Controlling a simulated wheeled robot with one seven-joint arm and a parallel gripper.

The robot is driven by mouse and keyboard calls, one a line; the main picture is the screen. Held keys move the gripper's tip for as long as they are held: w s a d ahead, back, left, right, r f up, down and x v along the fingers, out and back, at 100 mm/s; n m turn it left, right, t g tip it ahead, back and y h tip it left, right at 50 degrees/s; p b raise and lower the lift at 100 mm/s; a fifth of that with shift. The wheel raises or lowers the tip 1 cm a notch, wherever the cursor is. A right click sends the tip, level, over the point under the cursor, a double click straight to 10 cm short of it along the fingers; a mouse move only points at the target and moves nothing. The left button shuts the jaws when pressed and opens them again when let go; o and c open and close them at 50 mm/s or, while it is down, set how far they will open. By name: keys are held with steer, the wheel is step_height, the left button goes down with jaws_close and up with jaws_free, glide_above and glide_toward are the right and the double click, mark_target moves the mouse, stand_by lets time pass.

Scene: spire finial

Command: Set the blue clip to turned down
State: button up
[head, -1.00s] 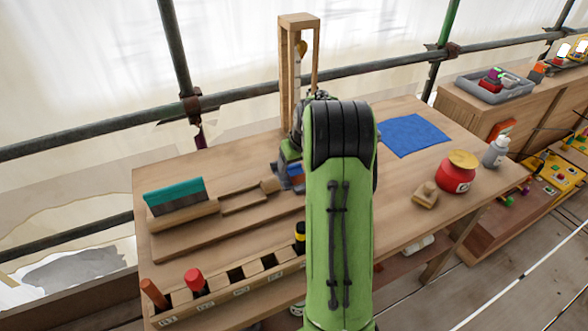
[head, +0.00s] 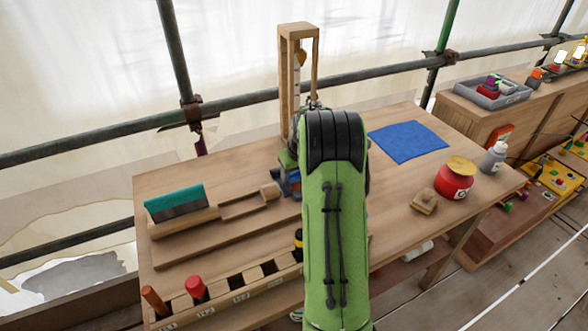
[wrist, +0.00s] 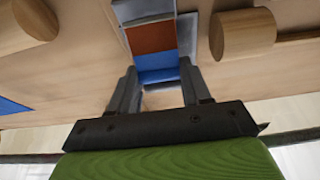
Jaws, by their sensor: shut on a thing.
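The blue clip (wrist: 158,75) shows in the wrist view as a blue band below a rust-red face, in a grey holder (wrist: 146,12). My gripper (wrist: 160,80) is shut on it, with one dark finger at each side. In the head view, a bit of blue (head: 294,180) shows at the left edge of my green arm, beside the end of the wooden piece. My arm hides most of the clip and the fingers there. I cannot tell the clip's exact angle.
A wooden frame (head: 285,85) stands behind my arm. A teal-topped scraper (head: 175,200) and wooden blocks lie left on the bench. A slotted rack (head: 225,296) runs along the front. A blue cloth (head: 408,141), red pot (head: 455,180) and bottle (head: 494,157) are right.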

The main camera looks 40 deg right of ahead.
mark_target(296, 179)
steer(key=g+p, duration=0.1)
steer(key=p, duration=0.2)
steer(key=shift+w+r, duration=0.1)
steer(key=shift+w, duration=0.1)
steer(key=shift+w+d+f+g+y+p, duration=0.1)
steer(key=shift+f+g+y+p, duration=0.35)
steer(key=shift+p, duration=0.65)
steer(key=shift+f+g, duration=0.15)
steer(key=shift+g, duration=0.1)
steer(key=o, duration=1.1)
steer(key=shift+c, duration=0.2)
step_height(296, 179, up, 16)
steer(key=s+p, duration=0.2)
steer(key=p, duration=0.1)
steer(key=shift+a+f, duration=0.2)
steer(key=shift+a, duration=0.1)
